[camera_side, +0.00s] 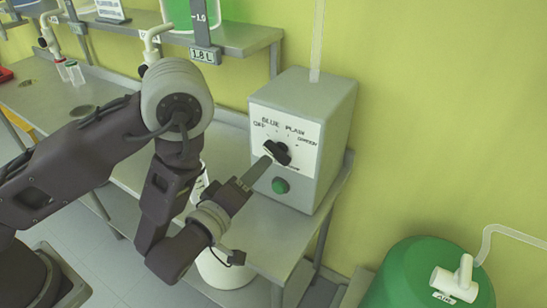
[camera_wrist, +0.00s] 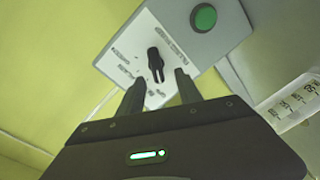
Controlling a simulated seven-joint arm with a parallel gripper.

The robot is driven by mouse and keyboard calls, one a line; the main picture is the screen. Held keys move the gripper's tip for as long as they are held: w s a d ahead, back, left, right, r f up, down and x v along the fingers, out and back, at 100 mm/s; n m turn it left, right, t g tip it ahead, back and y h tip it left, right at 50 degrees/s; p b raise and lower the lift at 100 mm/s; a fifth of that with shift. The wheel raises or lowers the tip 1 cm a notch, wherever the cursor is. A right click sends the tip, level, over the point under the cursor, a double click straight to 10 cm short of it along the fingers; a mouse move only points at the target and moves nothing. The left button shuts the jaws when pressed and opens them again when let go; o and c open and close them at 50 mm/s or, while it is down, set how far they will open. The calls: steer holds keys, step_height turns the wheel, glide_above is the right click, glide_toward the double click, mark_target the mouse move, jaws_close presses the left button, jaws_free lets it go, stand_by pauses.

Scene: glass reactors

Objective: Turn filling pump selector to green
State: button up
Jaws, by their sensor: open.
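The filling pump is a grey box (camera_side: 330,120) with a white panel lettered OFF, BLUE, PLAIN and a last word that is hard to read. Its black selector knob (camera_side: 281,149) sits below the lettering. It also shows in the wrist view (camera_wrist: 155,62), its narrow end towards the bottom of the picture. That end appears to lie on the OFF and BLUE side; the exact mark cannot be told. My gripper (camera_side: 263,166) is open at the panel, partly overlapping the knob. In the wrist view its two fingers (camera_wrist: 159,80) stand on either side of the knob's narrow end; contact cannot be told.
A green round button (camera_side: 281,185) sits below the knob. The box stands on a metal bench (camera_side: 255,225). A shelf (camera_side: 245,38) with a green-filled vessel (camera_side: 222,10) is behind at left. A green tank (camera_side: 405,275) stands at lower right. A yellow-green wall (camera_side: 430,130) is behind.

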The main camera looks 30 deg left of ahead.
mark_target(275, 156)
steer(key=shift+t+h, duration=0.3)
steer(key=w, duration=0.6)
steer(key=shift+w+d+f, duration=0.1)
steer(key=shift+w+d, duration=0.05)
steer(key=shift+d, duration=0.15)
jaws_close()
